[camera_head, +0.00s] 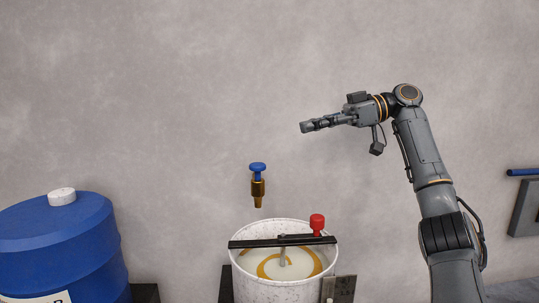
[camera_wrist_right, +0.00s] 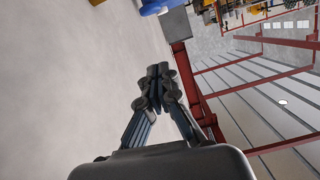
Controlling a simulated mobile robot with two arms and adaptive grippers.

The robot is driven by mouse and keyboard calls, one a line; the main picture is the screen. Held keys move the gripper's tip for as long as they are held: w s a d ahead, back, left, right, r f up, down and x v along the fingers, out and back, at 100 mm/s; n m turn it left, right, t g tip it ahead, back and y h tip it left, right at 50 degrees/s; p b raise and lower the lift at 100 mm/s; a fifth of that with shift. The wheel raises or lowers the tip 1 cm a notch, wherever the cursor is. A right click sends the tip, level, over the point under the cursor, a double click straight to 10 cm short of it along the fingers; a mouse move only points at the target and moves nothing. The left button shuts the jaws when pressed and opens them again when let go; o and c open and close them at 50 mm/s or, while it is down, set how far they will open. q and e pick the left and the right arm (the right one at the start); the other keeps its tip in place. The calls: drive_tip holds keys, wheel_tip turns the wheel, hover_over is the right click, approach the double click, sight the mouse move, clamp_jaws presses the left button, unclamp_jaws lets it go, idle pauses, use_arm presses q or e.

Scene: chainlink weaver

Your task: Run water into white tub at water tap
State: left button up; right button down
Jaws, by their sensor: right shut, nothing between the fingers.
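The water tap (camera_head: 258,186) is brass with a blue handle and juts from the grey wall. The white tub (camera_head: 287,295), speckled, stands below it with the tap above its back rim. A dark bar with a red knob (camera_head: 317,222) lies across the tub's top. Inside is pale content with a yellow-brown swirl; whether water runs is not visible. My right gripper (camera_head: 306,127) is shut and empty, raised above and to the right of the tap, pointing left. Its closed fingers also show in the right wrist view (camera_wrist_right: 155,88). My left gripper is out of view.
A large blue drum (camera_head: 60,245) with a white cap stands at the left. A grey box with a blue bar (camera_head: 525,172) is at the right edge. The wall around the tap is bare. Red metal framing (camera_wrist_right: 205,115) shows in the right wrist view.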

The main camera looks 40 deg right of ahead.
sight(258, 172)
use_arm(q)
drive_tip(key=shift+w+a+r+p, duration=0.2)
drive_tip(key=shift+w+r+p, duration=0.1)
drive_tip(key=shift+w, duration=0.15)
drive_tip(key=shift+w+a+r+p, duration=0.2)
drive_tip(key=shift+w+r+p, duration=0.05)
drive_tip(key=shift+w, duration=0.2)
use_arm(e)
drive_tip(key=w+a+f, duration=0.6)
drive_tip(key=a, duration=0.1)
drive_tip(key=shift+a+f, duration=0.15)
drive_tip(key=shift+a, duration=0.1)
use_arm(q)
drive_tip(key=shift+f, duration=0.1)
use_arm(e)
drive_tip(key=shift+a, duration=0.1)
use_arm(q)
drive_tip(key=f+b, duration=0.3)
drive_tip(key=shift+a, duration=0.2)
use_arm(e)
drive_tip(key=shift+s+f, duration=0.1)
drive_tip(key=shift+f, duration=0.85)
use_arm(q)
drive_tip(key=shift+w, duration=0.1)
use_arm(e)
drive_tip(key=shift+f, duration=0.1)
